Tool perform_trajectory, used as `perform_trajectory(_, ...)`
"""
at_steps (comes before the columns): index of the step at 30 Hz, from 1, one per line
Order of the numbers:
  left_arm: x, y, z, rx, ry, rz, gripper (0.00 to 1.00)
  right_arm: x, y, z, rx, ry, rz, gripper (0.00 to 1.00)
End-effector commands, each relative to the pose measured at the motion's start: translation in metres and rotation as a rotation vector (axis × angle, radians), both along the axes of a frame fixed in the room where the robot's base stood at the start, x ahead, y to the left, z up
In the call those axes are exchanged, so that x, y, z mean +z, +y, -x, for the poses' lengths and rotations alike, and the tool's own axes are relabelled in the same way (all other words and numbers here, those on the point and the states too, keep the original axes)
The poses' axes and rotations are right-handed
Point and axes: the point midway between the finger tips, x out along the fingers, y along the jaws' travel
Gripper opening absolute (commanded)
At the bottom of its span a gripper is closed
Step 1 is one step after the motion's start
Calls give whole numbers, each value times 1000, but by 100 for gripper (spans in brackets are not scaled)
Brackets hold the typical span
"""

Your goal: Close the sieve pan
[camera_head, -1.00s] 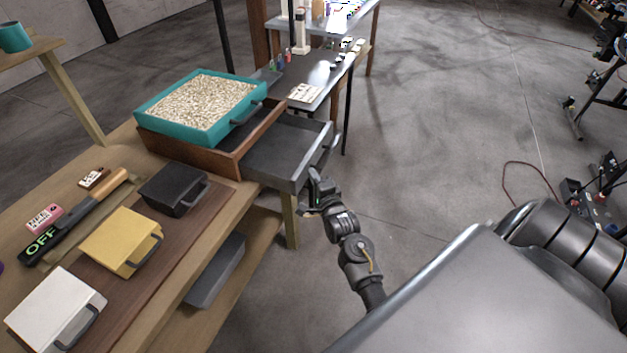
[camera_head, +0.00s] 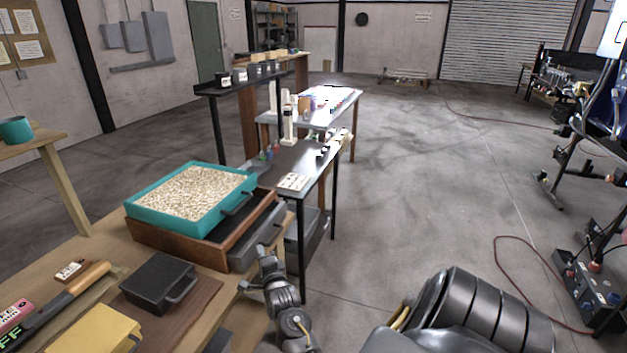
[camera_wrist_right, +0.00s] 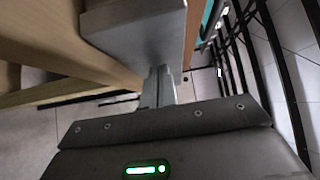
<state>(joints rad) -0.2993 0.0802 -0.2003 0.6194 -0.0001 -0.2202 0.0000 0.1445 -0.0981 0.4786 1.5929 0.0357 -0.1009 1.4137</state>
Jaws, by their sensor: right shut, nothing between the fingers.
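The grey pan (camera_head: 246,250) is a shallow drawer in a wooden frame (camera_head: 175,242) at the table's end. It sits mostly inside, with its front and part of its top still sticking out. A teal sieve (camera_head: 158,222) full of pale granules rests on the frame. My right gripper (camera_head: 266,254) is shut and empty, up against the pan's front near its handle. In the right wrist view its fingers (camera_wrist_right: 158,82) reach the grey pan (camera_wrist_right: 135,28); whether they touch it is unclear. My left gripper is not in view.
A black case (camera_head: 157,283) and a yellow case (camera_head: 95,330) lie on the wooden table near the frame. A dark bench (camera_head: 305,157) stands just behind the pan.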

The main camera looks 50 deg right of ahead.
Motion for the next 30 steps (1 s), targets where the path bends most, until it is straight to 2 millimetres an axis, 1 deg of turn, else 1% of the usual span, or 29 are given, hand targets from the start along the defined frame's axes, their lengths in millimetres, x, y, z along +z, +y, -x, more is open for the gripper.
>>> perform_trajectory(5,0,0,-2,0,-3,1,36,0,1,0,2,0,0,0)
perform_trajectory(8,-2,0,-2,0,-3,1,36,-2,4,4,2,0,-1,0)
perform_trajectory(11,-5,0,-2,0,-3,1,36,-3,10,16,2,0,0,0)
perform_trajectory(18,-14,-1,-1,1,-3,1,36,-3,28,51,0,0,-1,0)
perform_trajectory(21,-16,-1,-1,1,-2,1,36,-2,33,60,0,1,0,0)
perform_trajectory(27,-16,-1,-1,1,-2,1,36,-1,37,66,1,1,0,0)
perform_trajectory(29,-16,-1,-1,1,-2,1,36,-6,39,65,9,17,7,0)
perform_trajectory(30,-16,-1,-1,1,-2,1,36,-15,43,63,22,43,19,0)
